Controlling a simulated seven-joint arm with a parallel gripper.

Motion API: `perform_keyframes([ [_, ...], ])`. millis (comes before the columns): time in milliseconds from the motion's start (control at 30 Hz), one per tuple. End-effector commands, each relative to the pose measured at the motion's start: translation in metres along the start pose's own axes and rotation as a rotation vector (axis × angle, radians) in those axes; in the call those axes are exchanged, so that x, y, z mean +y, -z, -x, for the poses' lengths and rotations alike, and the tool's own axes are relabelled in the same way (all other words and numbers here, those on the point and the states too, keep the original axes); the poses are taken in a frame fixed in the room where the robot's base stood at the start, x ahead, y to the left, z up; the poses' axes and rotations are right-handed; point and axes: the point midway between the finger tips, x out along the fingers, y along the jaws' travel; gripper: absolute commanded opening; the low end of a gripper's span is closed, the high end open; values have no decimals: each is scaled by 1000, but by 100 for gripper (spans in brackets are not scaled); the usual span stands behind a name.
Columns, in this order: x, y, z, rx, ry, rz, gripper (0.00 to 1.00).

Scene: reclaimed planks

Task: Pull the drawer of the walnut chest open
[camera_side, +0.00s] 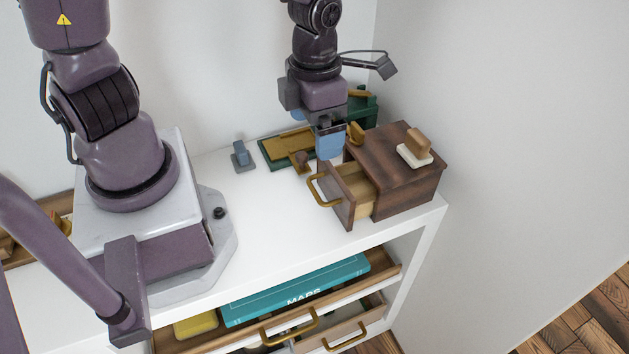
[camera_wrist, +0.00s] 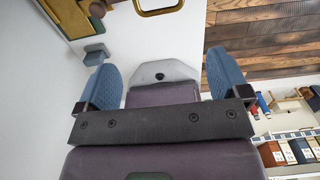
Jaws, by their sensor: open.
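The walnut chest (camera_side: 410,180) stands on the white top near its right end. Its drawer (camera_side: 344,198) is partway out to the left, and the pale inside shows. A brass bow handle (camera_side: 318,191) is on the drawer front; part of a brass handle also shows at the top of the wrist view (camera_wrist: 159,11). My gripper (camera_side: 330,153) is behind the drawer in the side view, with blue fingers pointing down. In the wrist view my gripper (camera_wrist: 163,78) has its fingers wide apart with nothing between them. I see no contact with the handle.
A wooden-handled block (camera_side: 415,152) sits on the chest. A green tray with a gold piece (camera_side: 285,148), a small brown knob (camera_side: 302,160) and a grey-blue stand (camera_side: 241,157) are nearby. Below, an open drawer holds a teal book (camera_side: 295,290). The white top's front is clear.

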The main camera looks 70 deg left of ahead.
Motion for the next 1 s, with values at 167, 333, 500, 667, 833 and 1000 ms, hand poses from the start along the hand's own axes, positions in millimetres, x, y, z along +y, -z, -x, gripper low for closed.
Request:
perform_keyframes([
  [167,1,1,-14,3,-4,8,94],
  [333,2,0,-40,3,-6,9,94],
  [500,2,1,-68,4,-5,7,94],
  [667,2,0,-94,3,-5,6,94],
  [833,2,0,-115,2,-4,5,94],
  [1000,1,0,-126,1,-3,3,94],
])
